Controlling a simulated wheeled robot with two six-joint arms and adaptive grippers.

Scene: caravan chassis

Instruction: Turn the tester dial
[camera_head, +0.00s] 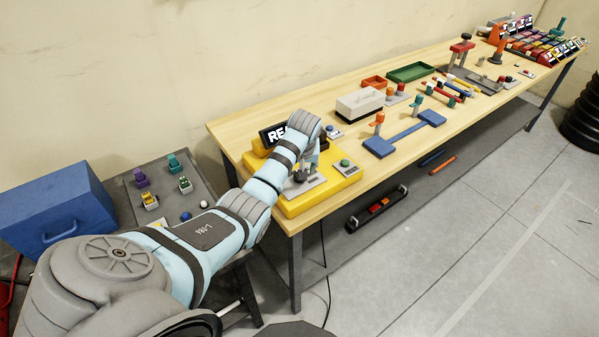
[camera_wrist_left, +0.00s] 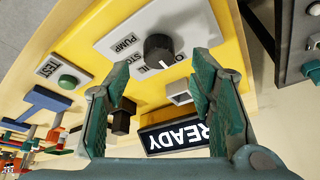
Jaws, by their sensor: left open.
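The tester (camera_head: 328,192) is a yellow box at the near left end of the workbench. Its dial (camera_wrist_left: 158,48) is a dark round knob with a pale pointer mark, on a light plate (camera_wrist_left: 118,40) lettered "PUMP" and other words partly cut off. My left gripper (camera_wrist_left: 162,70) is open, with its two green fingers pointing at the panel. The dial shows between and just beyond the fingertips, and I see gaps on both sides. In the head view my left gripper (camera_head: 302,168) is over the tester and mostly hides the dial. My right gripper is not in view.
A "READY" sign (camera_wrist_left: 178,136) stands at the tester's back. A green TEST button (camera_wrist_left: 68,81) sits beside the dial plate. A blue bar fixture (camera_head: 405,134), a white box (camera_head: 360,104) and several small tools lie farther along the bench. A blue toolbox (camera_head: 55,208) is at the left.

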